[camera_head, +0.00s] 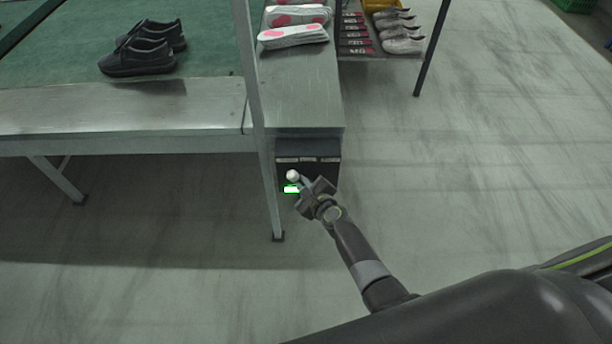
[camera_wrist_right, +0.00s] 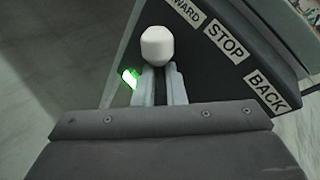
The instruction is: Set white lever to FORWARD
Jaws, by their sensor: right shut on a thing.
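The white lever's rounded knob (camera_head: 292,175) stands out from the dark control box (camera_head: 318,150) under the end of the metal table. It is at the left end of the box's label row. In the right wrist view the white knob (camera_wrist_right: 157,46) is just beyond my fingertips, on the side of a partly cut-off label ending in WARD (camera_wrist_right: 183,12). My right gripper (camera_wrist_right: 160,76) is shut on the lever just below the knob; it also shows in the head view (camera_head: 303,182). My left gripper is in neither view.
The STOP label (camera_wrist_right: 227,42) and BACK label (camera_wrist_right: 267,92) lie to the right. A green light (camera_head: 291,189) glows beside the lever. A table leg (camera_head: 268,185) stands close to the left. Floor to the right is clear.

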